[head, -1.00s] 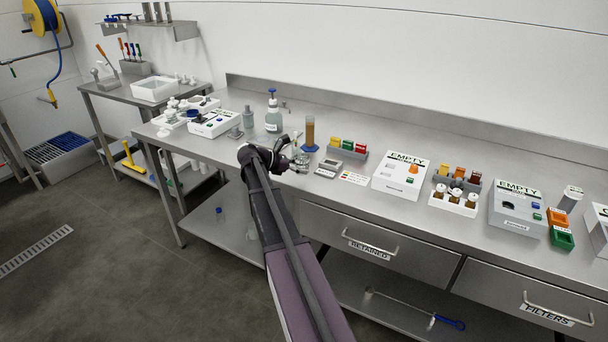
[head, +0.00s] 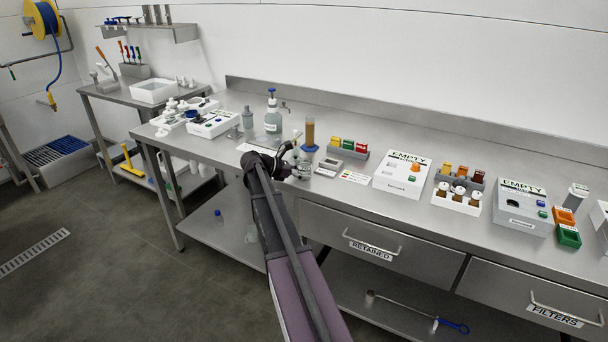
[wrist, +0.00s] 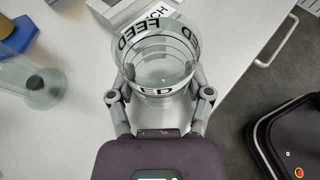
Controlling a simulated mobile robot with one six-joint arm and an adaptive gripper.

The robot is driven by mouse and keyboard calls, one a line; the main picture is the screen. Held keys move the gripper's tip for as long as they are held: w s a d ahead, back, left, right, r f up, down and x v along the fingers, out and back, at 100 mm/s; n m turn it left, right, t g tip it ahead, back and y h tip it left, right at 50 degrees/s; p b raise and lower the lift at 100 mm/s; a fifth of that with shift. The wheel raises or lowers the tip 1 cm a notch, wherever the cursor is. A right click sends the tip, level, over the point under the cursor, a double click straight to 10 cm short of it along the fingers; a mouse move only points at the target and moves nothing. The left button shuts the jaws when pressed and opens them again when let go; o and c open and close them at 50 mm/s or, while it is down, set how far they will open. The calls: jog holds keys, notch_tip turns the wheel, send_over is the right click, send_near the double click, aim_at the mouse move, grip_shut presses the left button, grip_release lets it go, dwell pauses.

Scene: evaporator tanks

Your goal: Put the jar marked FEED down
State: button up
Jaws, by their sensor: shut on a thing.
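The FEED jar (wrist: 155,62) is clear glass or plastic with black FEED lettering on a pale band. In the wrist view it is between the two fingers of my gripper (wrist: 160,88), which is shut on it. The jar looks empty, and its open mouth faces the camera. The bench (wrist: 75,95) is below it; I cannot tell whether the jar's base touches the top. In the head view my gripper (head: 292,170) is at the bench's front edge, and my arm partly hides the jar there.
A tall brown-filled cylinder (head: 309,133) on a blue base and a pump bottle (head: 273,118) stand behind my gripper. A small grey meter (head: 328,167) is to the right. A clear vessel (wrist: 35,90) is left of the jar. A drawer handle (wrist: 280,40) juts out at the right.

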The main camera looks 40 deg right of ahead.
jog(key=shift+f, duration=0.15)
jog(key=o, duration=1.3)
jog(key=shift+a+r, duration=0.1)
jog(key=shift+r, duration=0.15)
jog(key=shift+w+a+r, duration=0.15)
jog(key=shift+w+a, duration=0.05)
jog(key=shift+a, duration=0.1)
jog(key=p+v, duration=0.4)
jog(key=v, duration=0.7)
jog(key=shift+p, duration=0.3)
jog(key=shift+s+a, duration=0.1)
